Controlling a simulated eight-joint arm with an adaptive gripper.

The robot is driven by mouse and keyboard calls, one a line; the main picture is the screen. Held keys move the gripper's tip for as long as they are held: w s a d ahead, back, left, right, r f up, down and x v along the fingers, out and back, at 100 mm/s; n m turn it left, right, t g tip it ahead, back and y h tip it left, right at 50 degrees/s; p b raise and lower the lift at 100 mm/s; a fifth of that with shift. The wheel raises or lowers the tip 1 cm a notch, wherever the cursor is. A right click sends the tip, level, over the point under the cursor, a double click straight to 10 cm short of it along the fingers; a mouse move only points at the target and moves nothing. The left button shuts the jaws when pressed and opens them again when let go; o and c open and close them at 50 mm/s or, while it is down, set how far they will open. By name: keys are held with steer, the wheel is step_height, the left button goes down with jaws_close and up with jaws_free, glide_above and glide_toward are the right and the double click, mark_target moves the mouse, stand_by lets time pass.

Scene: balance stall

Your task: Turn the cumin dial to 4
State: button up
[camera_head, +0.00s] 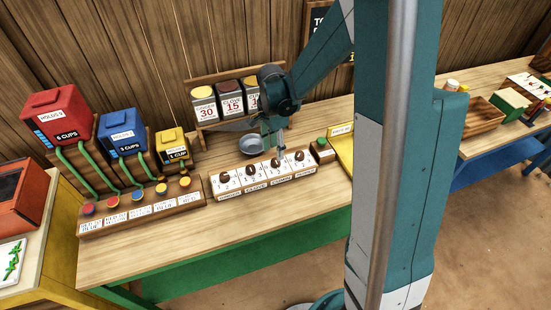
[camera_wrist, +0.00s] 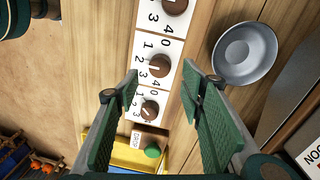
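The dial board (camera_head: 213,188) stands on the wooden counter with several brown knobs on white numbered plates. By its label, the cumin dial (camera_head: 275,163) is third from the left. In the wrist view the cumin dial (camera_wrist: 158,66) is the middle knob, with digits around it; its pointer is too small to read surely. My gripper (camera_head: 279,150) is over the board near this dial. In the wrist view my gripper (camera_wrist: 159,76) is open and empty, its green fingers on either side of the cumin knob. I cannot tell whether they touch it or stay above it.
The neighbouring clove dial (camera_wrist: 175,6) and the last dial (camera_wrist: 150,109) sit close by. A green button (camera_wrist: 153,151) is beside the board's end. A metal pan (camera_wrist: 246,53) lies behind the board. Spice canisters (camera_head: 204,106) stand at the back. The counter front is clear.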

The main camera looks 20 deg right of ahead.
mark_target(276, 162)
steer(key=shift+s+f, duration=0.15)
steer(key=shift+f, duration=2.55)
steer(key=c, duration=0.9)
